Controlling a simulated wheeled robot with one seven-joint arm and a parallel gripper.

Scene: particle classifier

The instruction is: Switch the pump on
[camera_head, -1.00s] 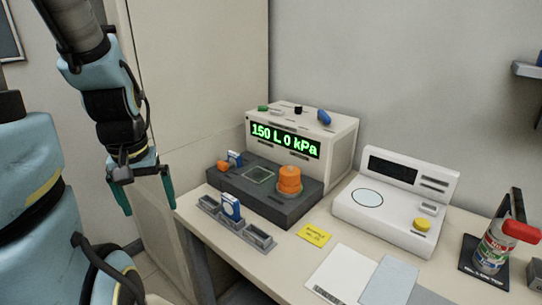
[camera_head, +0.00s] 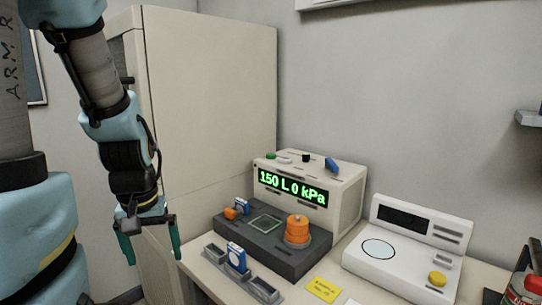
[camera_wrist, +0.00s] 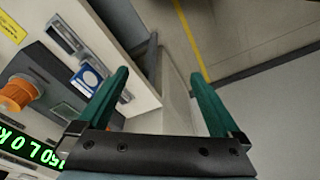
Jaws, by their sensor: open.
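The pump unit (camera_head: 346,196) is a white box at the back of the bench, its green display (camera_head: 292,188) reading "150 L 0 kPa". On its top are a green button (camera_head: 270,155), a black knob (camera_head: 306,157) and a blue lever or switch (camera_head: 331,164). The display also shows in the wrist view (camera_wrist: 30,147). My gripper (camera_head: 148,246) is open and empty, pointing down at the left of the bench, apart from the pump. In the wrist view its green fingers (camera_wrist: 160,98) are spread over the bench edge and floor.
A dark grey block (camera_head: 282,256) with an orange knob (camera_head: 298,230) stands before the pump. Small grey trays (camera_head: 264,289), one with a blue-and-white piece (camera_head: 236,257), lie at the front edge. A white instrument (camera_head: 408,271) stands right. A tall cabinet (camera_head: 215,90) stands behind my arm.

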